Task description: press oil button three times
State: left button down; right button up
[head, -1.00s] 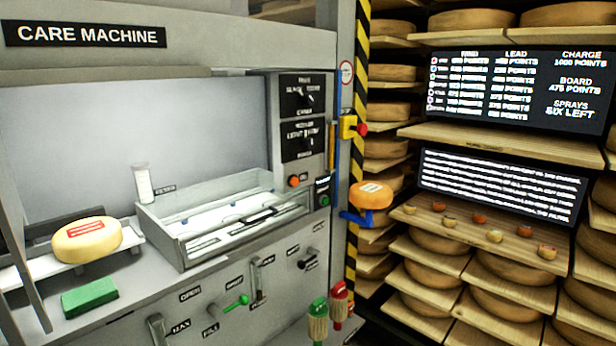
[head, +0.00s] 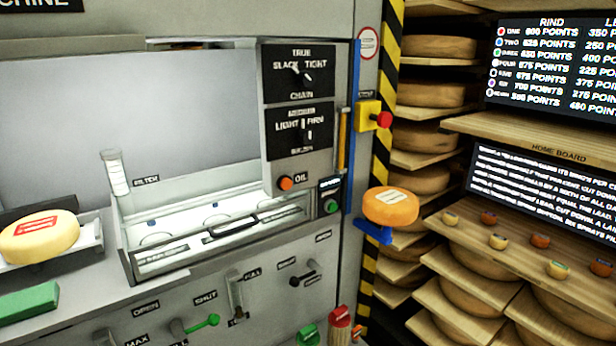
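The oil button is a round orange-red button (head: 286,183) on the machine's grey panel, with the label OIL just to its right. It sits below the two black dial plates. A green button (head: 331,206) on a dark box is to its lower right. Neither of my grippers shows in the head view, and nothing touches the oil button. Whether the button is pressed in cannot be told.
A red stop knob on a yellow box (head: 374,117) and an orange cheese wheel on a blue holder (head: 390,206) are right of the panel. A clear-lidded tray (head: 200,235) lies below left. A yellow cheese (head: 39,236) and a green block (head: 28,301) are at left. Shelves fill the right.

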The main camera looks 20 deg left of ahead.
aim_at(286, 184)
jog(key=i+l, duration=0.7)
jog(key=i+u, duration=0.05)
